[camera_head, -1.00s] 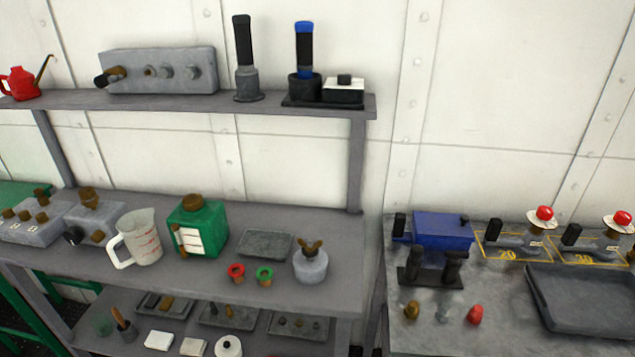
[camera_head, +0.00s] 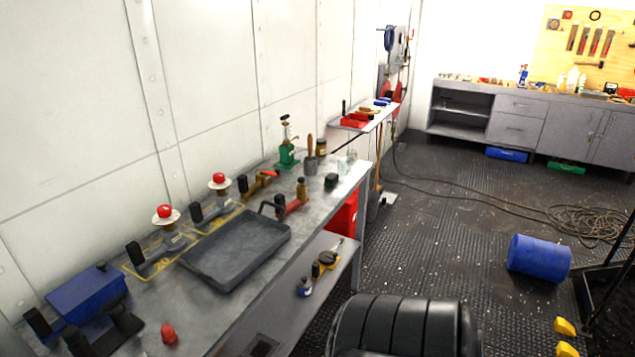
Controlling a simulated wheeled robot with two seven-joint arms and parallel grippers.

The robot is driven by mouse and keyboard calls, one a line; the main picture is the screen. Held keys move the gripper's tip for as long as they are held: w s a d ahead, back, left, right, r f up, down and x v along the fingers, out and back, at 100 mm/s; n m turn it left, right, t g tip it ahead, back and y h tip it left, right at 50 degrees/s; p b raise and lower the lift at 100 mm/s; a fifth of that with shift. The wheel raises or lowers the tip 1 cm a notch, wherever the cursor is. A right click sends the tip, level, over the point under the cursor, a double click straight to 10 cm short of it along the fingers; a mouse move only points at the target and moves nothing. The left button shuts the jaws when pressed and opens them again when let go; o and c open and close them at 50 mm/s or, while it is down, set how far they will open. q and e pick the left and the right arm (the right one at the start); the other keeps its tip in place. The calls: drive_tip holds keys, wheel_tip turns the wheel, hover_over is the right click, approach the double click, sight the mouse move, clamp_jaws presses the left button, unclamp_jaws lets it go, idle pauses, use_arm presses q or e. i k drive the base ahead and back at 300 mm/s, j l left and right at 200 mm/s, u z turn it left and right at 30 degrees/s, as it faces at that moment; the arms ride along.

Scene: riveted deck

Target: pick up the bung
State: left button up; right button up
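A small red cone-shaped piece (camera_head: 169,334), which may be the bung, stands on the grey workbench (camera_head: 215,315) near its front edge at the lower left. It is small, and I cannot tell for sure what it is. The brown and grey pieces seen beside it earlier are out of view. Neither of my grippers shows in the head view.
A dark tray (camera_head: 238,250) lies behind and right of the red piece. A blue box (camera_head: 88,290) with black handles is to its left. Red-knobbed valves (camera_head: 166,216) stand along the wall. A blue drum (camera_head: 538,258) lies on the floor at right.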

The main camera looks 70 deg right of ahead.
sight(279, 200)
drive_tip(key=z, duration=2.05)
